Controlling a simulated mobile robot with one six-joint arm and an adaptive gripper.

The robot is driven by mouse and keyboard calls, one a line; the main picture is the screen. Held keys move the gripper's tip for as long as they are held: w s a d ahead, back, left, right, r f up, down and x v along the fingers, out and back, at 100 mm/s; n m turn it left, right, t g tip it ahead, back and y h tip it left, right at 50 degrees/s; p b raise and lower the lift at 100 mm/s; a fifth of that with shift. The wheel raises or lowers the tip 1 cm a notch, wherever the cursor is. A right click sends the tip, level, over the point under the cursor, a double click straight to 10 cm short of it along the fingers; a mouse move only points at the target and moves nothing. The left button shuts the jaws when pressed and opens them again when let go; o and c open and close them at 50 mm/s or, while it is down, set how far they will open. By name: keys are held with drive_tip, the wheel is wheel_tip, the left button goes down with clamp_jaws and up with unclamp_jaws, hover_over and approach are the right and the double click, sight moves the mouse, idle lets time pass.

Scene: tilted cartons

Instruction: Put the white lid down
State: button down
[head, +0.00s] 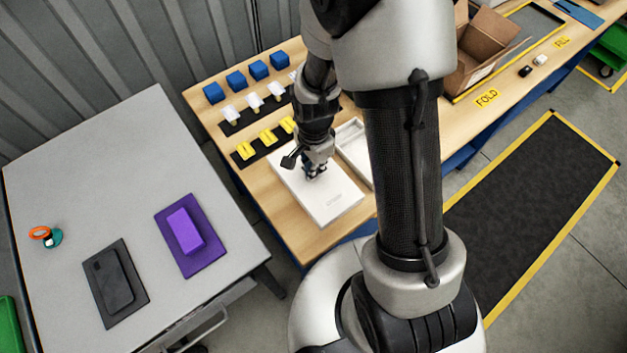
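The white lid (328,207) is a flat, pale rectangle with faint lettering, low over or on the wooden bench at its near end. I cannot tell whether it touches the bench. My gripper (315,173) points down at the lid's far half, at or just above its top surface. Its fingers are small and dark here, so I cannot tell whether they grip the lid. A white open tray or box base (352,137) lies right beside the lid, partly hidden behind my arm.
Blue blocks (257,70), white pieces (254,100) and yellow pieces (268,137) stand in rows behind the lid. An open carton (485,45) is farther right on the wooden bench (300,235). A grey table (100,160) at left holds a purple block (186,230) and a dark item (113,280).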

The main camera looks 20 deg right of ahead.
drive_tip(key=shift+f+b, duration=0.7)
drive_tip(key=shift+f, duration=1.85)
drive_tip(key=shift+f, duration=0.25)
drive_tip(key=c, duration=1.8)
unclamp_jaws()
drive_tip(key=shift+r, duration=0.1)
